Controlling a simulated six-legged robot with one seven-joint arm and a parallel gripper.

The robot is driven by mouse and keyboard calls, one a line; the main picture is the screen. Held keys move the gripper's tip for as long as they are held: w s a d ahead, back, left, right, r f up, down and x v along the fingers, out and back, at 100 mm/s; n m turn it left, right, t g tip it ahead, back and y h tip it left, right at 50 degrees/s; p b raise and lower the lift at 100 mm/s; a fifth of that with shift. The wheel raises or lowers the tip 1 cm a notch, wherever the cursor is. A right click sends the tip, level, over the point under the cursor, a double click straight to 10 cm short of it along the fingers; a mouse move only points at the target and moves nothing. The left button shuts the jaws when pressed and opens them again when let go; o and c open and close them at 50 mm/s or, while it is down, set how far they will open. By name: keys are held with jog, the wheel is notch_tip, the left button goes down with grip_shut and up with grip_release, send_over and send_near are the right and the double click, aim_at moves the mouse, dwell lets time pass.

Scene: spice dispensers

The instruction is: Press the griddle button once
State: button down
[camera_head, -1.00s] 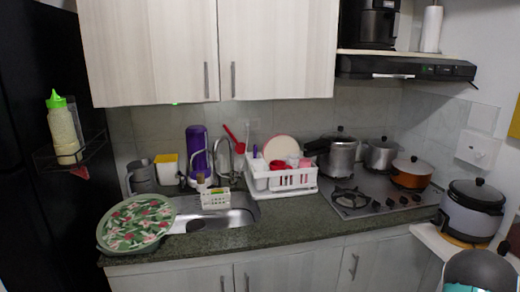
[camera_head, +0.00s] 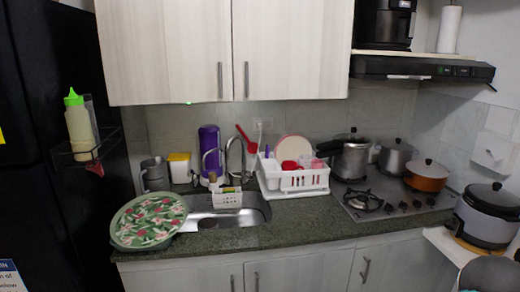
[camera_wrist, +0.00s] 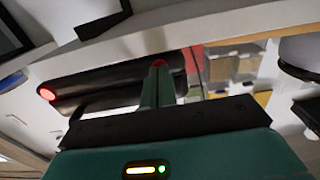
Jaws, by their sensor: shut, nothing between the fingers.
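In the wrist view, my green gripper (camera_wrist: 160,66) points up the picture with its fingers together and nothing between them. Behind the fingertips is a long black appliance (camera_wrist: 100,83), which may be the griddle. A round, glowing red button or light (camera_wrist: 47,94) sits at its left end, well to the left of my fingertips. A gap shows between the fingers and this red spot. I cannot tell how far the appliance lies beyond the fingertips. I cannot make out the griddle or its button in the head view.
A pale shelf edge (camera_wrist: 215,22) runs above the black appliance in the wrist view. In the head view are a counter (camera_head: 290,225), a sink (camera_head: 245,215), a dish rack (camera_head: 295,182), a stove (camera_head: 385,200) and a rice cooker (camera_head: 487,220).

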jog(key=shift+s+r, duration=0.1)
dwell(0.4)
jog(key=a, duration=0.7)
jog(key=shift+s, duration=0.45)
dwell(0.4)
